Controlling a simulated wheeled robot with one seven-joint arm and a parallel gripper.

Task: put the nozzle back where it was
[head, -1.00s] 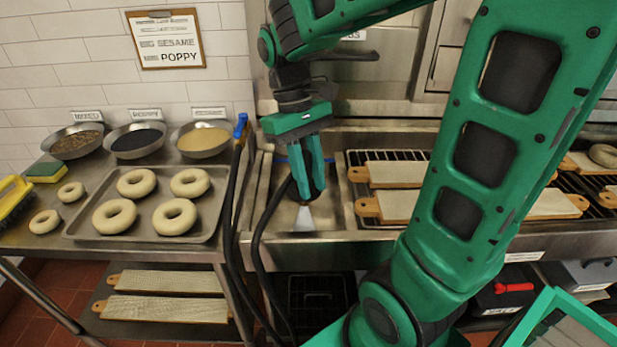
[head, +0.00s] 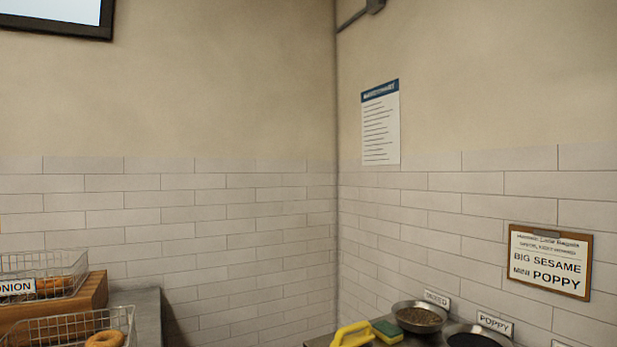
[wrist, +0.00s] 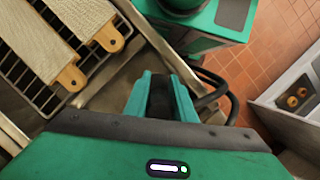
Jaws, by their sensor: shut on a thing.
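In the wrist view my gripper (wrist: 161,82) has its green fingers shut on a dark thing, which I take to be the nozzle (wrist: 160,99). Most of the nozzle is hidden by the fingers, and its tip does not show. A black hose (wrist: 228,92) curves out to the right of the fingers. The place where the nozzle rests is not recognisable in either current view. The head view shows neither my gripper nor the nozzle.
In the wrist view, bagel boards (wrist: 40,42) lie on a wire rack (wrist: 22,88) at upper left; red floor tiles (wrist: 262,45) show at right.

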